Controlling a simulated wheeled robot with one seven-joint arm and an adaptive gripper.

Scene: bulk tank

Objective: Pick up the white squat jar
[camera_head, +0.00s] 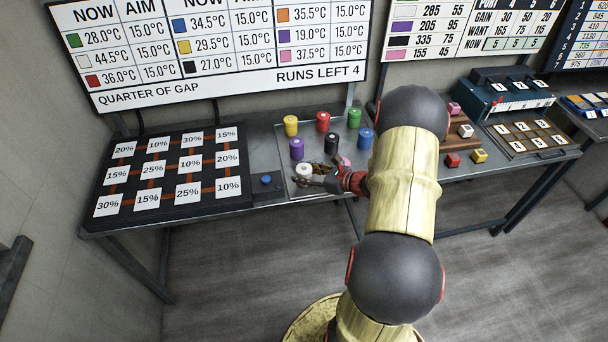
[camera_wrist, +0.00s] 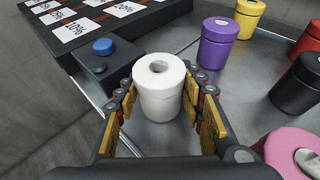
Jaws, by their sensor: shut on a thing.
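The white squat jar (camera_wrist: 158,82) is upright between the two fingers of my gripper (camera_wrist: 162,102) in the wrist view. The jar's lower part is partly hidden by the fingers. I cannot tell whether its base touches the tray.
A purple jar (camera_head: 296,149) is close behind, with yellow (camera_head: 290,126), red (camera_head: 323,121), black (camera_head: 331,143), green (camera_head: 355,117), blue (camera_head: 365,139) and pink (camera_head: 343,163) jars around. Left are a blue button (camera_head: 266,180) and a black percentage board (camera_head: 168,172).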

